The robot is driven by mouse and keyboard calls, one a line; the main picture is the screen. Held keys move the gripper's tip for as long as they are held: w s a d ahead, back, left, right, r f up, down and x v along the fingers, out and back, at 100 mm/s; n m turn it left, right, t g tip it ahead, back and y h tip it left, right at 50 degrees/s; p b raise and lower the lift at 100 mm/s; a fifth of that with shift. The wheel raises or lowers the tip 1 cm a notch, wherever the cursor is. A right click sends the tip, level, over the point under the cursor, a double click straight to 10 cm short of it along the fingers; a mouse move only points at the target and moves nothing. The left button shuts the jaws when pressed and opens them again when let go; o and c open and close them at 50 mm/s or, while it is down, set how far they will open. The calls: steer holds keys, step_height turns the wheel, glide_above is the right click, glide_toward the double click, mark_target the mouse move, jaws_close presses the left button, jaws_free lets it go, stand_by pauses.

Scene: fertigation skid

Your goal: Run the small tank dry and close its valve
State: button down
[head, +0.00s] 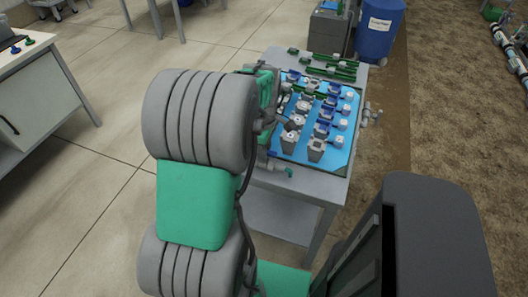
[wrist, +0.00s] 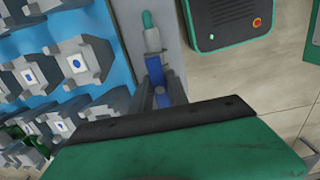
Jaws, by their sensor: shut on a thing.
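My gripper (wrist: 161,98) shows in the wrist view just beyond the dark edge of my green wrist housing. It appears shut on a small blue part (wrist: 155,70), which lies in line with a pale fitting with a teal tip (wrist: 147,20). In the head view my arm hides the gripper at the left side of the skid table. A blue panel (head: 337,158) on the table carries rows of grey blocks (head: 317,148) and blue fittings. I cannot tell which part is the small tank or its valve, nor any liquid level.
A blue barrel (head: 378,32) with a white label stands behind the table, beside a grey cabinet (head: 328,33). A white bench (head: 40,95) is at the left. Tiled floor is clear between bench and table. A green-edged box (wrist: 229,20) shows in the wrist view.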

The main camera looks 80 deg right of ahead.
steer(key=m+p, duration=0.1)
steer(key=m, duration=0.2)
steer(key=shift+r+m, duration=0.1)
steer(key=shift+m, duration=0.3)
steer(key=m+p, duration=0.1)
steer(key=m, duration=0.5)
steer(key=m+p, duration=0.1)
steer(key=m, duration=0.8)
steer(key=shift+m, duration=0.4)
steer(key=c, duration=1.2)
jaws_free()
